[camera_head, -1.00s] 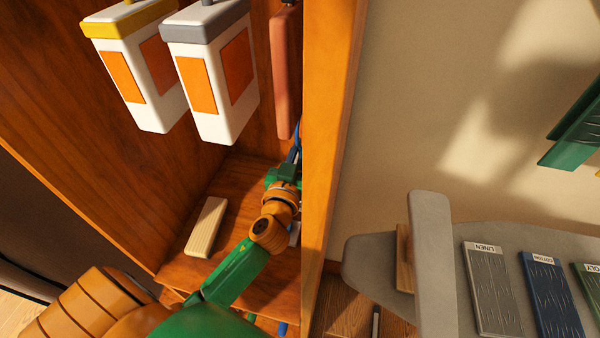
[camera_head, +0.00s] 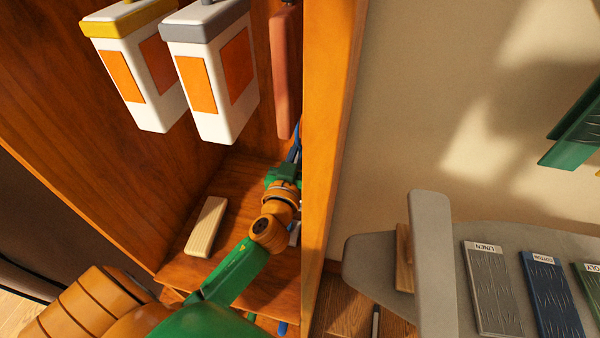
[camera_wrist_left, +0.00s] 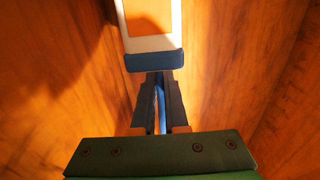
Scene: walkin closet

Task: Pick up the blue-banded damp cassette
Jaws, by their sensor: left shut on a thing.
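The blue-banded damp cassette shows in the left wrist view as a white body with an orange panel (camera_wrist_left: 150,18) and a blue band (camera_wrist_left: 154,61) at its near end. My left gripper (camera_wrist_left: 160,82) points at that band, its dark fingers close together with a thin blue strip between them. It is shut on the cassette at its blue end. In the head view my left gripper (camera_head: 295,150) is mostly hidden at the closet's upright edge, and I cannot make out the cassette there. My right gripper is in neither view.
A yellow-banded cassette (camera_head: 139,80) and a grey-banded cassette (camera_head: 216,90) hang at upper left. A reddish-brown slab (camera_head: 287,75) hangs beside them. A cream ribbed block (camera_head: 207,227) lies on the closet floor. Right of the orange upright (camera_head: 327,120) stands a grey board (camera_head: 370,265) with fabric samples.

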